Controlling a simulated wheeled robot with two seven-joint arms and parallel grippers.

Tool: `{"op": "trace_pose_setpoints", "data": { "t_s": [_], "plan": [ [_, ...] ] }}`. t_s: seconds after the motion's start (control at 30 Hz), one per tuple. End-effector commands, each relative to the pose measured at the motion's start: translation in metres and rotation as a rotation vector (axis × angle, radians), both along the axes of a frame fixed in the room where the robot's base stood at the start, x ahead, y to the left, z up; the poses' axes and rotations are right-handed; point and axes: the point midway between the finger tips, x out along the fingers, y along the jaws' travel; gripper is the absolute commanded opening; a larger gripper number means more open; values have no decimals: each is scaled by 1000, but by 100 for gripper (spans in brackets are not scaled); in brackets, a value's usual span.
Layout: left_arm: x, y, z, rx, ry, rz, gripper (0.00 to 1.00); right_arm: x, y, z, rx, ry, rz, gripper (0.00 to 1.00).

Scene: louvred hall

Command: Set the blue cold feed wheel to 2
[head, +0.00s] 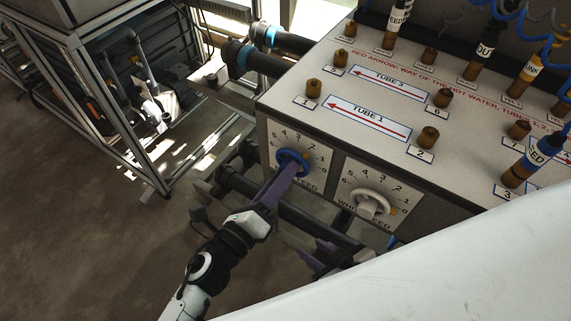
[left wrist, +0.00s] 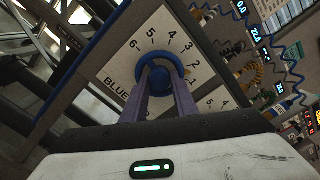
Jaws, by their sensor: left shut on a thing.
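The blue cold feed wheel (head: 291,162) sits on a white dial plate with numbers, at the left of the panel's front face. My left gripper (head: 288,170) is shut on the blue wheel, its purple fingers reaching it from below. In the left wrist view the two fingers (left wrist: 160,92) straddle the wheel (left wrist: 153,68), and the dial numbers 6 to 2 show around it. A small orange mark (left wrist: 188,74) shows at the wheel's right side, close to the 2. My right gripper (head: 325,258) is lower, away from the wheel and partly hidden; its opening is unclear.
A white feed wheel (head: 372,204) is to the right of the blue one, its orange mark near 0. Brown pegs and tube labels (head: 369,118) cover the panel top. Dark pipes (head: 285,212) run below the dials. Open floor (head: 70,220) lies left.

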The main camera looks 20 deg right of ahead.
Motion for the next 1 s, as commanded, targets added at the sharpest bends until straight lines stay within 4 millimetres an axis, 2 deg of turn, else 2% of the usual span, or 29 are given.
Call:
{"op": "trace_pose_setpoints", "data": {
  "t_s": [0.03,0.27,0.3,0.4,0.57,0.67,0.73,1.0],
  "plan": [
    [6,-11,8,-19,1,2,0,0,-1,-2,-1,2,-1,31],
    [6,-11,7,-77,78,2,0,0,-1,1,-2,1,-1,31],
    [6,-11,7,-76,77,2,31,0,-1,1,-1,0,-1,31],
    [6,-11,7,-76,77,2,44,0,-2,1,-1,0,-1,31],
    [2,-6,7,-75,76,2,44,-1,-1,2,-2,1,-1,31],
    [-4,4,7,-75,77,4,44,-2,-1,5,-2,2,-1,31],
    [-9,12,8,-76,76,6,48,-2,-1,6,-3,2,-1,31],
    [-29,44,6,-77,77,11,48,-1,-1,10,-2,-1,1,31]
  ]
}}
